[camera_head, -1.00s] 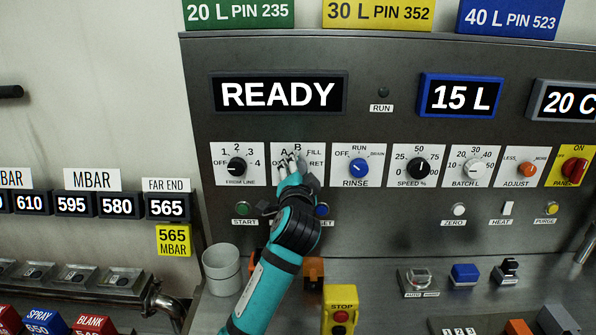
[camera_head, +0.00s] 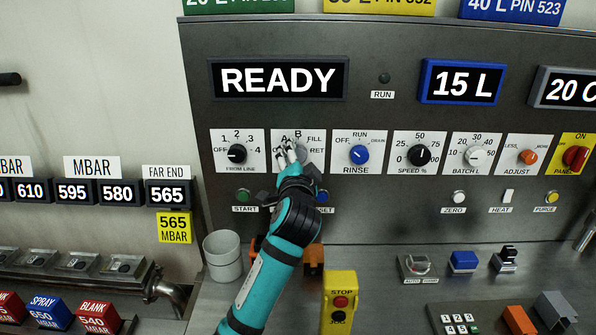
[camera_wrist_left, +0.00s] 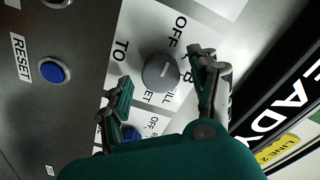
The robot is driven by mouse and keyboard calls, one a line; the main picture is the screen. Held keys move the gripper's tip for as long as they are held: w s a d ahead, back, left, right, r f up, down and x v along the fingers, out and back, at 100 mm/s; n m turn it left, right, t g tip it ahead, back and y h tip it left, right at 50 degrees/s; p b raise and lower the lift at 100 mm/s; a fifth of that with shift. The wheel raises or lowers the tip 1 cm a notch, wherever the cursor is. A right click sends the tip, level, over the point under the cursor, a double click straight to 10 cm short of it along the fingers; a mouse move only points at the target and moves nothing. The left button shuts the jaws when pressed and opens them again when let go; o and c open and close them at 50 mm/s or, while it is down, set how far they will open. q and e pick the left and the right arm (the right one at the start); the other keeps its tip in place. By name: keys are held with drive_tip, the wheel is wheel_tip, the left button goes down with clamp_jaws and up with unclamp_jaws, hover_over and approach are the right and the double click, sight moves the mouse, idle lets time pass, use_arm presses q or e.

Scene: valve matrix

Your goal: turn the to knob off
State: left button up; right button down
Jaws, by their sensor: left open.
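The TO knob is round and grey with a light pointer mark. It shows in the left wrist view (camera_wrist_left: 160,72) on a white plate marked TO, with OFF printed beside it. My left gripper (camera_wrist_left: 163,80) is open, with one finger on each side of the knob and visible gaps between. In the head view, my left gripper (camera_head: 290,154) reaches up from below to this plate and covers most of the knob. My right gripper is not in view.
The black FROM LINE knob (camera_head: 236,154) is left of the gripper, and the blue RINSE knob (camera_head: 359,154) is right. A blue RESET button (camera_wrist_left: 53,72) and green START button (camera_head: 243,195) sit below. A white cup (camera_head: 223,256) and yellow STOP box (camera_head: 340,305) stand near my arm.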

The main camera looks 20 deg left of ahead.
use_arm(q)
drive_tip(key=v, duration=1.1)
